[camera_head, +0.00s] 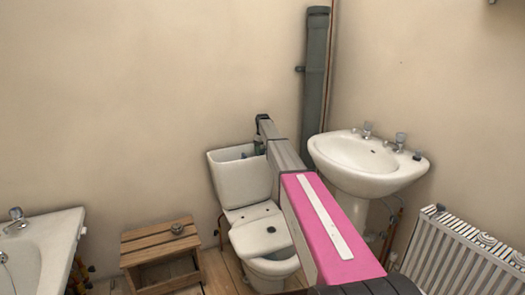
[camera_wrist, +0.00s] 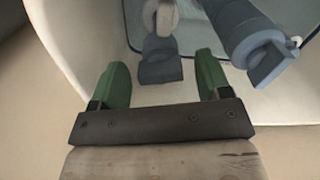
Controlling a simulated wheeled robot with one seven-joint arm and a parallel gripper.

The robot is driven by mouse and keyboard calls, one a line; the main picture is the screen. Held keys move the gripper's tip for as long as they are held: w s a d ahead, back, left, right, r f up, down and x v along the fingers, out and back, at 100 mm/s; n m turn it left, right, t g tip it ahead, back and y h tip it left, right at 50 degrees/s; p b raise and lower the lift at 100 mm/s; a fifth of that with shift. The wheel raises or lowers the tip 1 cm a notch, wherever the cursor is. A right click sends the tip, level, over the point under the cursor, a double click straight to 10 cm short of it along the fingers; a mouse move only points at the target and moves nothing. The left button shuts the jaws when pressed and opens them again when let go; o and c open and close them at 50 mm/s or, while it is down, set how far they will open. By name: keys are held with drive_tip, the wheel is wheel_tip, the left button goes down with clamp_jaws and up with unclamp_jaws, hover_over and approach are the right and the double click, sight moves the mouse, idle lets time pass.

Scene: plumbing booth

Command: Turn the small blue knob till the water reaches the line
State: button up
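The white toilet cistern (camera_head: 240,182) stands open against the back wall, and my arm reaches over its right side. In the wrist view my gripper (camera_wrist: 162,64) has its two green fingers apart, with nothing held between them. A small blue-grey piece (camera_wrist: 160,68) lies ahead between the fingertips, below a pale round part. A thicker blue-grey cylinder (camera_wrist: 238,28) ends in a flat tab (camera_wrist: 272,64) to the right of the fingers. I cannot tell which piece is the knob. A dark line (camera_wrist: 127,30) runs along the inner wall; I cannot tell whether it marks the water's edge.
The toilet bowl (camera_head: 268,262) is below the cistern. A wooden step stool (camera_head: 160,250) and a bathtub (camera_head: 45,250) are at the left. A dark pipe (camera_head: 316,70) rises behind my arm.

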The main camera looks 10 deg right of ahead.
drive_tip(key=shift+r, duration=0.15)
wheel_tip(320, 180, up, 10)
drive_tip(key=shift+r, duration=0.25)
idle(0.4)
drive_tip(key=shift+s, duration=0.1)
